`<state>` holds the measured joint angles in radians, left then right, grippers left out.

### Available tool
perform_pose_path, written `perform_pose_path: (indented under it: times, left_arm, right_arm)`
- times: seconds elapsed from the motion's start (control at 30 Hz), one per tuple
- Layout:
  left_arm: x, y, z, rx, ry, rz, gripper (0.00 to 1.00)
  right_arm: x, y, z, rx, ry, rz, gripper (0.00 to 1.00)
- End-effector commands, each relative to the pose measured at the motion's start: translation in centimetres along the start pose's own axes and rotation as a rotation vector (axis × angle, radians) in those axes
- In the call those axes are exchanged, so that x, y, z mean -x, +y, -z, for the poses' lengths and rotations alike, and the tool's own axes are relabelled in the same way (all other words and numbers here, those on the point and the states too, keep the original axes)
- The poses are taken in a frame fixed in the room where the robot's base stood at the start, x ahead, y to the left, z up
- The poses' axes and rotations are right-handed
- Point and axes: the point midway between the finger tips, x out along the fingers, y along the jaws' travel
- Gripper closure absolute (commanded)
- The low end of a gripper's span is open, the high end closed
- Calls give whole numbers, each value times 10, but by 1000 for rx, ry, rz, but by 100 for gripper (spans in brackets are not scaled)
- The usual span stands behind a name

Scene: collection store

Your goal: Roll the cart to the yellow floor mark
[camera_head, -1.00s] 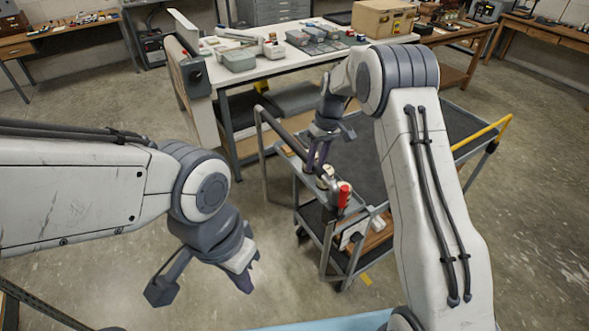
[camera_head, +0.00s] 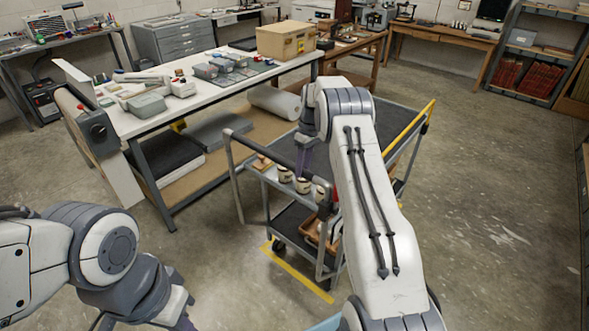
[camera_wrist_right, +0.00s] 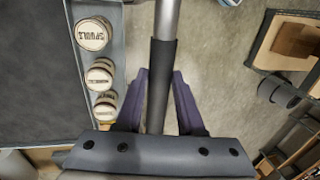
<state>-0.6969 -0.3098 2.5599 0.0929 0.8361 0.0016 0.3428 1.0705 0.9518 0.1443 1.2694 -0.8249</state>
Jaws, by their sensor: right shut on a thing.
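Yellow floor lines (camera_head: 303,278) form a corner by the cart's near end. A near caster (camera_head: 278,245) is close to the lines; the other wheels are mostly hidden. My left gripper (camera_head: 186,312) hangs free at the bottom edge, partly cut off.
Three lidded jars (camera_head: 285,174) stand along the cart's near edge; a brown tray (camera_head: 315,232) is below. The workbench (camera_head: 150,122) is close on the cart's left. Floor (camera_head: 490,215) right of the cart is open up to shelving (camera_head: 535,60).

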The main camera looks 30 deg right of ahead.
Motion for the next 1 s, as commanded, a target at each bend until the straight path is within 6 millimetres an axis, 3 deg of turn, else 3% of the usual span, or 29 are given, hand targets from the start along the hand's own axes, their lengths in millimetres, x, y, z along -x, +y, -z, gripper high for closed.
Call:
perform_pose_path:
  times: [0.2, 0.57, 0.6, 0.67, 1.0]
  left_arm:
    - [0, 0, 0, 0, 0, 0, 100]
    - [0, 0, 0, 0, 0, 0, 100]
    - [0, 0, 0, 0, 0, 0, 100]
    - [0, 0, 0, 0, 0, 0, 100]
    - [-1, 0, 0, 0, 0, 0, 100]
  right_arm:
    - [2, 15, -9, -8, 10, -5, 100]
    - [5, 22, -15, -18, 19, -8, 100]
    - [5, 22, -16, -19, 19, -8, 51]
    - [5, 22, -16, -19, 18, -8, 33]
    - [6, 21, -16, -18, 14, -6, 33]
